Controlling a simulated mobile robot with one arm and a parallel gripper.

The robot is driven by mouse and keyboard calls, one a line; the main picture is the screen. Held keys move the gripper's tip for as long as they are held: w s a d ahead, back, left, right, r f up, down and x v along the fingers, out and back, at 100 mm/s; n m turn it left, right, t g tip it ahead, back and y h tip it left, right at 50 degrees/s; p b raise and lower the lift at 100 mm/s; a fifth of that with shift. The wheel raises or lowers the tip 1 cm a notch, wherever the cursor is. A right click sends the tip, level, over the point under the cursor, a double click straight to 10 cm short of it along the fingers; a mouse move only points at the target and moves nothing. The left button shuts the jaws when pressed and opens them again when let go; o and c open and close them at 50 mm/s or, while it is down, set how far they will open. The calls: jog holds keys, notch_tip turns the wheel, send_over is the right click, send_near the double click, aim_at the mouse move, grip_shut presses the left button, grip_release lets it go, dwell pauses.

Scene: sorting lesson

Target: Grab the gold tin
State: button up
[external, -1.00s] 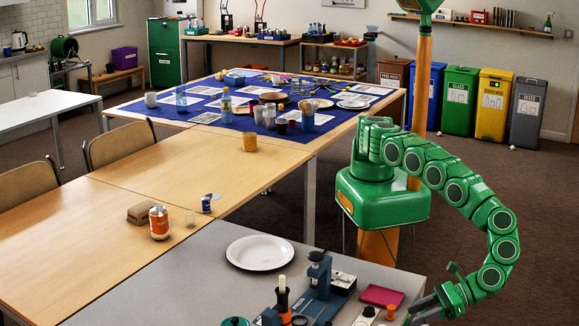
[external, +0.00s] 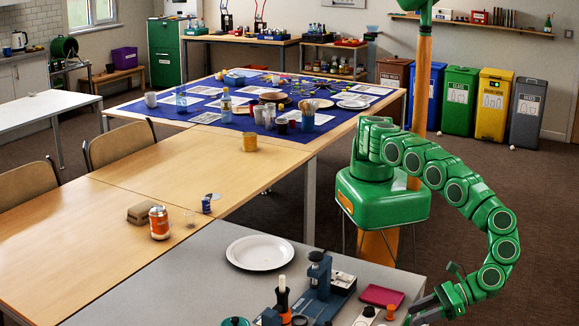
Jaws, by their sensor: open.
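A small gold tin (external: 249,142) stands upright on the wooden table, close to the edge of the blue cloth. My gripper (external: 413,315) is at the bottom right, low beside the right end of the grey worktop, far from the gold tin. Its jaws are open and I see nothing between them. The picture's lower edge cuts off part of the gripper.
A white plate (external: 259,253) lies on the grey worktop (external: 150,296). A blue tool stand (external: 320,285) and a pink tray (external: 382,296) are close to my gripper. A brown block (external: 141,214) and a small blue-and-white container (external: 207,204) are near the orange can. Jars and papers crowd the blue cloth (external: 150,112).

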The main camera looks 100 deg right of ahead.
jog(key=shift+o, duration=0.3)
jog(key=o, duration=1)
